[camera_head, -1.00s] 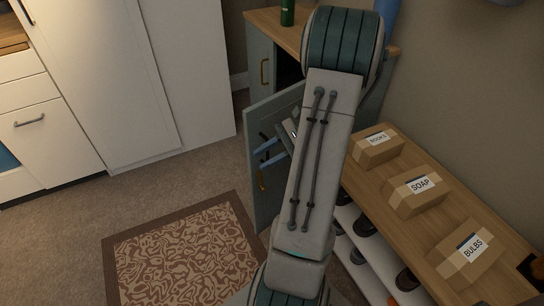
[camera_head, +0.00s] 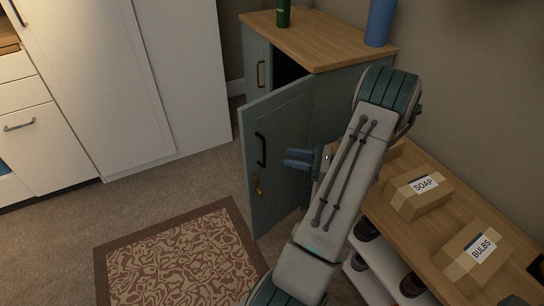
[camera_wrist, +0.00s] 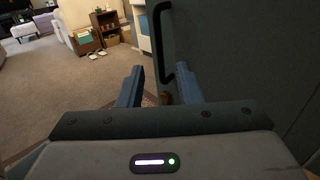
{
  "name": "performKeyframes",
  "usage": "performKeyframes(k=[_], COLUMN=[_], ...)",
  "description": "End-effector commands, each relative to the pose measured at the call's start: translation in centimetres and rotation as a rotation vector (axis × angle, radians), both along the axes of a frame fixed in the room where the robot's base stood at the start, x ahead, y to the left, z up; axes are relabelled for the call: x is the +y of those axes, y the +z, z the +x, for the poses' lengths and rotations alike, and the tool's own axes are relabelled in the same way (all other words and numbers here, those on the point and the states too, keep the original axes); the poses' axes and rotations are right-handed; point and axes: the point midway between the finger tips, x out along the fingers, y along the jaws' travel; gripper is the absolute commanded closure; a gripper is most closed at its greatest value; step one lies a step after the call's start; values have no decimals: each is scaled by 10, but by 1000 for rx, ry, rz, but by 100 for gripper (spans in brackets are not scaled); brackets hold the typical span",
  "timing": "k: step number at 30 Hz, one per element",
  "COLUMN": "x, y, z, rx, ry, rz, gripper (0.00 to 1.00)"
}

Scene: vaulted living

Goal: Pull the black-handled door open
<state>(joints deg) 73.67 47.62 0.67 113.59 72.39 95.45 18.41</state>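The cabinet door (camera_head: 284,127) with the black handle (camera_head: 261,150) stands swung partly open from the grey-green cabinet. A dark gap shows above it. My gripper (camera_head: 298,159) is to the right of the handle in the head view, its blue fingers pointing left towards the door face. In the wrist view my gripper (camera_wrist: 160,86) has its two fingers spread with nothing held between them. The black handle (camera_wrist: 157,45) appears beyond and above the fingertips there, beside the door face (camera_wrist: 225,50). I cannot tell whether a finger touches the door.
A brass lock piece (camera_head: 257,185) sits below the handle. A green bottle (camera_head: 284,13) and blue vase (camera_head: 381,22) stand on the cabinet top. A low bench with boxes (camera_head: 418,194) is at right. The patterned rug (camera_head: 185,260) and floor at left are clear.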

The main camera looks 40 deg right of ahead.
Motion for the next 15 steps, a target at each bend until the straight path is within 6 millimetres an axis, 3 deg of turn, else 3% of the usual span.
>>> performKeyframes(k=[6,15], x=[26,40], y=[-1,0], z=[35,57], rx=[-1,0], ry=[3,1], rz=[-1,-1], gripper=[68,68])
